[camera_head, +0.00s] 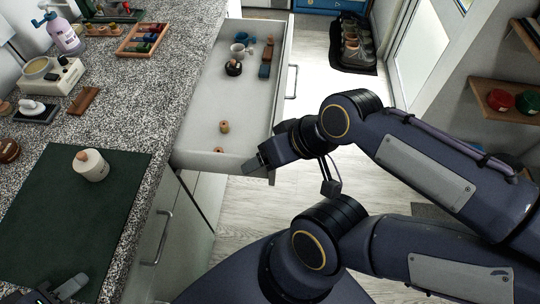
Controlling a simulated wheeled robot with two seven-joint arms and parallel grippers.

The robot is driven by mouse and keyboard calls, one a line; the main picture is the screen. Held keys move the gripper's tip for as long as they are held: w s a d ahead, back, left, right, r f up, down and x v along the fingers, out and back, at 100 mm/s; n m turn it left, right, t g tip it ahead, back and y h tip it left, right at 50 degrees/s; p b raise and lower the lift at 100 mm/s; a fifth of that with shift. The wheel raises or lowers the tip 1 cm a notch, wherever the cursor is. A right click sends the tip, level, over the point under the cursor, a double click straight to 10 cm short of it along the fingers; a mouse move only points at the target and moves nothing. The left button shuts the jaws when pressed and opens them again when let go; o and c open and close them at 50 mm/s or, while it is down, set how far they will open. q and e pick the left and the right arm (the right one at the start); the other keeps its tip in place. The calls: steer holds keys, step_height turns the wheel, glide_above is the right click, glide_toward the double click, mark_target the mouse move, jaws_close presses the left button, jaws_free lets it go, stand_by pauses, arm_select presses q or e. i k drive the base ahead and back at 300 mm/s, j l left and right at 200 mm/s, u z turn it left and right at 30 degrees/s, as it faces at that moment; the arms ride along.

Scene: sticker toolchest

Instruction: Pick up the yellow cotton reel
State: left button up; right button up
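A small tan-yellow spool-shaped thing (224,127) stands in the open drawer (198,135), toward its near end. It looks like the yellow cotton reel, but it is too small to be sure. Another small brownish thing (218,150) shows partly by the drawer's near wall. My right gripper (254,164) is at the drawer's near right corner, close to the spool-shaped thing and apart from it. Its fingers are too small and dark to show a gap. My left gripper (68,288) is at the bottom left over the green mat's near edge, partly cut off.
The drawer's far end holds a cup (238,50), a dark round thing (233,68) and several small blocks. On the speckled counter are a wooden tray (143,40) of coloured rolls, a spray bottle (64,34) and a green mat (60,215) with a white lidded jar (90,165).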

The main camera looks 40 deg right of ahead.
mark_target(224, 124)
steer(key=l+u, duration=0.4)
steer(key=k+l+u, duration=0.1)
steer(key=l+u, duration=0.25)
steer(key=l, duration=0.1)
